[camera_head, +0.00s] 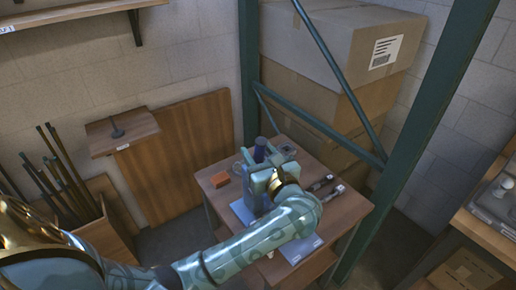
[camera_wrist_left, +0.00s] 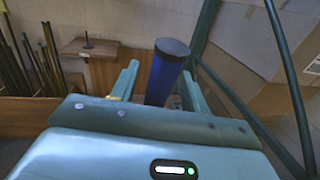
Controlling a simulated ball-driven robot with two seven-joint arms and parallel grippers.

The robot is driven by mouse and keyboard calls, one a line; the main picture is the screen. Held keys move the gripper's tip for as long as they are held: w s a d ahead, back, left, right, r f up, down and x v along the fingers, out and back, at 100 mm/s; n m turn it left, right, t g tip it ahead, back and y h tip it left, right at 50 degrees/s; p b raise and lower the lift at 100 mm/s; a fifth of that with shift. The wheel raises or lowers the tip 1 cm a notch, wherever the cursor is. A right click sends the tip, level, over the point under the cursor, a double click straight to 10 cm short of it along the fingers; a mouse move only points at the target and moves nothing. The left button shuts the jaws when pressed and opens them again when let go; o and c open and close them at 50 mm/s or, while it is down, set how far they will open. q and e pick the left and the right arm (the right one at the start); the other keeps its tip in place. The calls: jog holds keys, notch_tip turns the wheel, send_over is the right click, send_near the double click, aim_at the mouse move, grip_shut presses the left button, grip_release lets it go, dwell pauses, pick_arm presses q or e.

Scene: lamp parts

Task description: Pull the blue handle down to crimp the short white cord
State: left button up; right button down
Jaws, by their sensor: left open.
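The blue handle (camera_head: 260,147) stands upright at the small wooden table, with a dark round top. In the left wrist view the handle (camera_wrist_left: 166,78) rises between the two fingers of my left gripper (camera_wrist_left: 160,74). The fingers are open, with a visible gap on the left side of the handle; the right finger is close, and I cannot tell if it touches. In the head view my left gripper (camera_head: 265,160) hides most of the press below the handle. The short white cord cannot be made out. My right gripper is not in view.
A pale blue plate (camera_head: 243,212) lies on the wooden table (camera_head: 338,212). An orange block (camera_head: 220,179) sits on the left and dark metal parts (camera_head: 320,184) on the right. Green rack posts (camera_head: 418,120) and cardboard boxes (camera_head: 310,45) stand behind and to the right.

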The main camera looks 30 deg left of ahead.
pick_arm(q)
jog(key=shift+s, duration=0.1)
jog(key=c, duration=0.4)
grip_shut()
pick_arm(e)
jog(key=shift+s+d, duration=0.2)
